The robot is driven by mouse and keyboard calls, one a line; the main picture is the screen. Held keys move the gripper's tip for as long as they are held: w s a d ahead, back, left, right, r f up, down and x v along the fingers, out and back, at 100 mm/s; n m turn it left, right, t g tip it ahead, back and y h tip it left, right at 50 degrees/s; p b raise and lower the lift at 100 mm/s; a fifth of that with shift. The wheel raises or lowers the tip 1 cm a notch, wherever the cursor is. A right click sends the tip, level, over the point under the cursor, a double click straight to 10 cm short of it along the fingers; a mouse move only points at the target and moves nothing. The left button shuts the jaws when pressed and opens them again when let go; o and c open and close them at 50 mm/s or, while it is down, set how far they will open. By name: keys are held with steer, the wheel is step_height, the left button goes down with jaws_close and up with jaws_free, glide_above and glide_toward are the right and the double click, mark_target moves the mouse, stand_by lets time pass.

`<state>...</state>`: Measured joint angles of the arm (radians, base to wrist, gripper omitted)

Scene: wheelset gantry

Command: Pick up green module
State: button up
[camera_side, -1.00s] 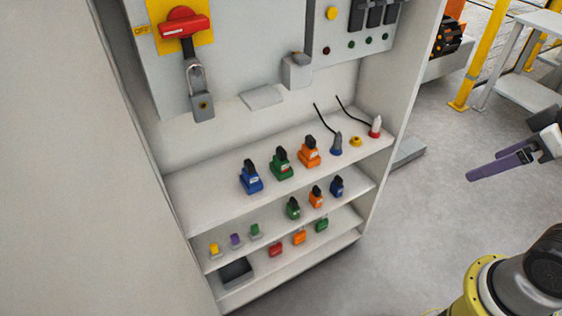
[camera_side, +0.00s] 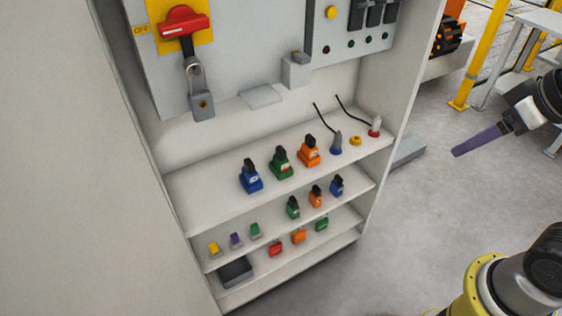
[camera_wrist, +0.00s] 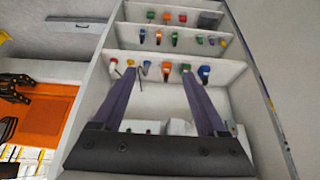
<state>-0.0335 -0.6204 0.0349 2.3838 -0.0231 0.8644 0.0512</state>
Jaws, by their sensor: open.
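Several green pieces stand in the cabinet; which one is meant cannot be told. The largest green module (camera_side: 281,163), with a black top, stands on the upper shelf between a blue and an orange module; it also shows in the wrist view (camera_wrist: 185,68). A smaller green module (camera_side: 292,208) and a small green piece (camera_side: 255,231) are on the middle shelf. A green block (camera_side: 321,223) is on the lowest shelf. My gripper (camera_side: 458,152), with purple fingers, is outside the cabinet to the right, apart from all modules. In the wrist view my gripper (camera_wrist: 158,78) is open and empty, facing the shelves.
The shelves also hold blue modules (camera_side: 250,176), orange modules (camera_side: 309,152), plugs with black cables (camera_side: 375,127) and a dark bin (camera_side: 235,271). A red switch (camera_side: 184,21) and padlock (camera_side: 201,104) hang above. The cabinet's side walls bound the shelves.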

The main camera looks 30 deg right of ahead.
steer(key=w+a, duration=0.3)
steer(key=w, duration=0.9)
glide_above(283, 151)
steer(key=s, duration=0.4)
step_height(283, 151, down, 16)
steer(key=shift+g, duration=0.4)
steer(key=x, duration=1.4)
steer(key=shift+s+f, duration=0.2)
steer(key=shift+f, duration=0.05)
jaws_close()
